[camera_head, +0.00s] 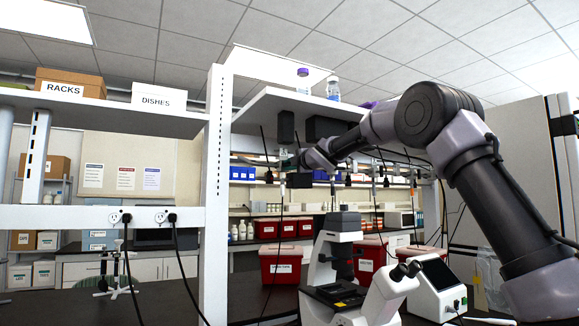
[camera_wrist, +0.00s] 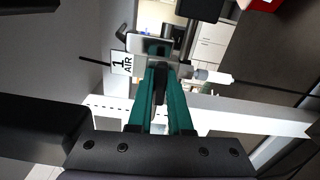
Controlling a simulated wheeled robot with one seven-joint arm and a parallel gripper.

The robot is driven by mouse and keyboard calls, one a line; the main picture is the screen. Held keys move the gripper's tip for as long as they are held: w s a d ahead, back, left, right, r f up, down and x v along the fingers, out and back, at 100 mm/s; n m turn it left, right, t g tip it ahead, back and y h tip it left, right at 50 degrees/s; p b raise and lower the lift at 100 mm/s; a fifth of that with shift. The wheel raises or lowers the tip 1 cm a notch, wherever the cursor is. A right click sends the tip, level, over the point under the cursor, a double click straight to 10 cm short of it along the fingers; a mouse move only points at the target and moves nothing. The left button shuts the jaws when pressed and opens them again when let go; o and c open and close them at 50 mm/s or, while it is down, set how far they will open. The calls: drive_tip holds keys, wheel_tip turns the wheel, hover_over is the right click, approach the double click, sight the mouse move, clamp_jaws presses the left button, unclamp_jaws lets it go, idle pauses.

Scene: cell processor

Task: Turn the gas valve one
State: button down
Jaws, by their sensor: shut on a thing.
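The gas valve one (camera_wrist: 146,66) is a pale metal fitting in the upper middle of the wrist view. A white tag (camera_wrist: 121,62) reading "1 AIR" sits at its left. My gripper (camera_wrist: 161,70) has teal fingers that reach up to the valve and close on a dark handle piece (camera_wrist: 159,82). The fingers hide part of this handle, so its exact angle is hard to tell. In the head view my gripper (camera_head: 286,158) is at the shelf's underside, right of the white post. The valve is too small to make out clearly there.
A white post (camera_head: 215,190) stands just left of my gripper, and a shelf (camera_head: 290,103) is above it. Below are a microscope (camera_head: 335,245), red bins (camera_head: 281,263) and a white device (camera_head: 437,290) on the dark bench. Black cables hang around the gripper.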

drive_tip(key=shift+m, duration=0.6)
drive_tip(key=c, duration=0.8)
unclamp_jaws()
drive_tip(key=shift+c, duration=0.2)
drive_tip(key=v, duration=1.1)
drive_tip(key=shift+w, duration=0.15)
